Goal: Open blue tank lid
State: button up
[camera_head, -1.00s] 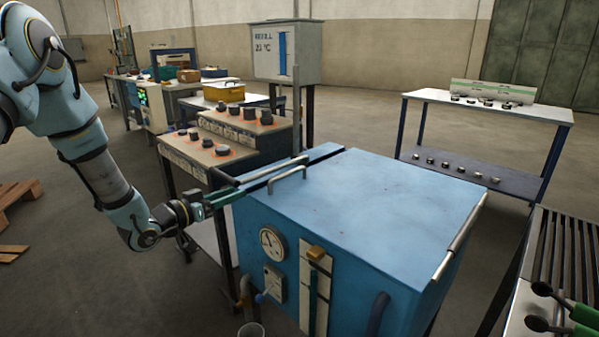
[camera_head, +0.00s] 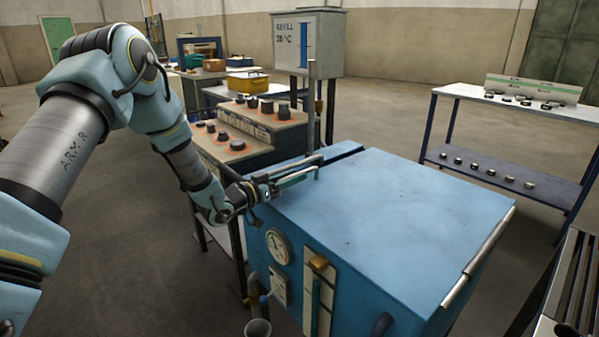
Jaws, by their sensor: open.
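The blue tank (camera_head: 345,275) stands in front of me with its flat blue lid (camera_head: 400,205) lying closed on top. My gripper (camera_head: 319,164) is open over the lid's back left corner, with its two fingers pointing right, at the lid's small bar handle. The fingers cover most of that handle, and I cannot tell whether the bar lies between them or whether they touch it. A round gauge (camera_head: 279,246) and a level strip (camera_head: 316,295) are on the tank's front.
A steel bar (camera_head: 480,258) runs along the tank's right edge. A grey refill box (camera_head: 308,42) on a post stands behind the tank. A stepped stand with black knobs (camera_head: 250,125) is at its left. A shelf table (camera_head: 505,105) stands at the back right.

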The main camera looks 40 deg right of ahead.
jog(key=shift+d, duration=1.3)
jog(key=shift+c, duration=0.3)
grip_shut()
